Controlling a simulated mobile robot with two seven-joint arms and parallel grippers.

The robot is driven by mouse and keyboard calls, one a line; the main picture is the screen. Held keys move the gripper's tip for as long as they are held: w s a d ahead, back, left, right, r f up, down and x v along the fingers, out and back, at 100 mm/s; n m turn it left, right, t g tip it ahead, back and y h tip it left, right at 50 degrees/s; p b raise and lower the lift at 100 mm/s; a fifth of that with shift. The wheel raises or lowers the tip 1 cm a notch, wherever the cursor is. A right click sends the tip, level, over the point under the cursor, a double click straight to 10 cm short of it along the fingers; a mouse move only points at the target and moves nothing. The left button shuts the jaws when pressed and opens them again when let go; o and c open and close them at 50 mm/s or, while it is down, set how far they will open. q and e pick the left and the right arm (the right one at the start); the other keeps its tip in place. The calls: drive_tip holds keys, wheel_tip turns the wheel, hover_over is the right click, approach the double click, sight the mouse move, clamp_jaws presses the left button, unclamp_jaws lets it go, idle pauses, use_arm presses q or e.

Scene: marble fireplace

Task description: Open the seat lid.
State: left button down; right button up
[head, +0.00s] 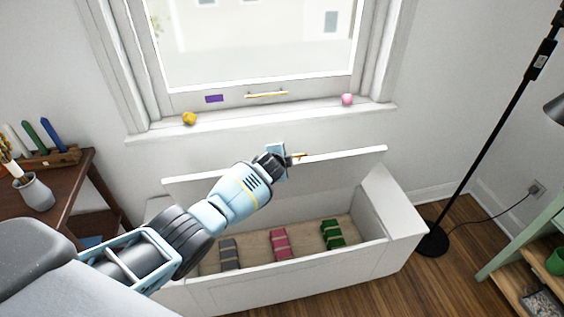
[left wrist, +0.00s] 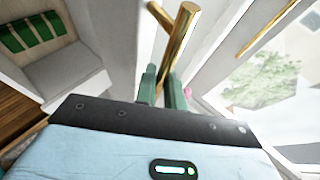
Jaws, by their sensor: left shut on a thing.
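The white seat lid (head: 345,167) stands raised, close to upright, along the back of the white window bench (head: 300,272). Its brass handle (head: 300,155) shows beside my left gripper (head: 290,158). In the left wrist view the fingers of my left gripper (left wrist: 162,92) are shut on the brass handle (left wrist: 182,35). My left arm hides part of the lid and the bench's left end. The bench box is open and shows its wooden floor. My right gripper is not in view.
Grey (head: 229,254), pink (head: 280,244) and green (head: 333,234) striped bundles lie in the bench. Above the lid is a windowsill (head: 260,117) with a yellow object (head: 190,118) and pink ball (head: 347,99). A floor lamp (head: 480,150) stands right; a wooden table (head: 75,195) stands left.

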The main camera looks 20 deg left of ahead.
use_arm(q)
drive_tip(key=shift+w+r, duration=0.1)
idle(0.3)
drive_tip(key=c, duration=1.5)
unclamp_jaws()
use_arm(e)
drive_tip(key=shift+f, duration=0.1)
